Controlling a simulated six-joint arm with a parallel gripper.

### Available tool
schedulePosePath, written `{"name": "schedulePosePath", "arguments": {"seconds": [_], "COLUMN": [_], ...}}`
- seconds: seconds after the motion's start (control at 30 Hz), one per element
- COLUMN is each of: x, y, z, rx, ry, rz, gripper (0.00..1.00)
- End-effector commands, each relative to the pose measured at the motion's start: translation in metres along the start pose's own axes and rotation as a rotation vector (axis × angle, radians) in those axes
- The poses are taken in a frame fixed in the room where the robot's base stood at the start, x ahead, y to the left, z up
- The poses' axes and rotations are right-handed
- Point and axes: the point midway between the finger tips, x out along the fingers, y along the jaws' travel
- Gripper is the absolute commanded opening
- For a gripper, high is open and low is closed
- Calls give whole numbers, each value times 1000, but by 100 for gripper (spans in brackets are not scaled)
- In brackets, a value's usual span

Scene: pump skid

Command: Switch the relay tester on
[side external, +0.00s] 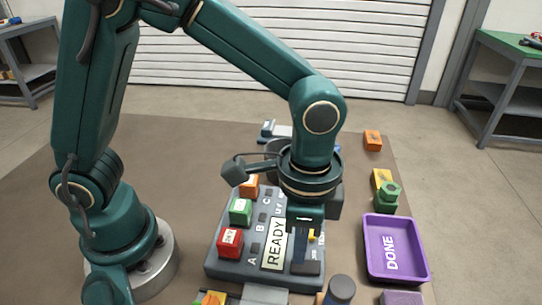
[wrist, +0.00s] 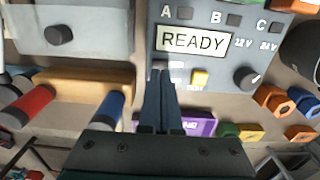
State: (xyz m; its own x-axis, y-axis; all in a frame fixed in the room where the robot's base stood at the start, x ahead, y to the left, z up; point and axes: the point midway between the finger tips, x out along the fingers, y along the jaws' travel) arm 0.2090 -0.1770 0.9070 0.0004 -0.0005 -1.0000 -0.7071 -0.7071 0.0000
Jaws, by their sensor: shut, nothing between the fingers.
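The relay tester (side external: 215,266) is a grey console on the bench. It also shows in the wrist view (wrist: 215,70). Its display (side external: 273,244) reads READY. Below the display, the wrist view shows a small pale part (wrist: 159,65), a yellow button (wrist: 199,78) and a black knob (wrist: 247,79) near 12 V and 24 V marks. My gripper (wrist: 161,78) is shut and empty. Its tips are just at the small pale part; I cannot tell whether they touch. In the side view my gripper (side external: 302,258) is low over the console and hides some of its controls.
Red (side external: 230,242), green (side external: 241,211) and orange (side external: 249,186) blocks stand along the console's left side. A purple DONE tray (side external: 368,258) lies to the right. A dark-topped cylinder (side external: 341,290) stands near the front. Several coloured parts lie at the right edge.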

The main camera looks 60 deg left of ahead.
Motion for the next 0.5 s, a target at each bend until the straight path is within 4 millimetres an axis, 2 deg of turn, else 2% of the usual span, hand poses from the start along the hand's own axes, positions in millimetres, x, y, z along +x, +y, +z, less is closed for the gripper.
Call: {"name": "schedulePosePath", "arguments": {"seconds": [0.5], "x": [-40], "y": [0], "z": [0], "rx": [0], "ry": [3], "rz": [-1], "gripper": [0]}}
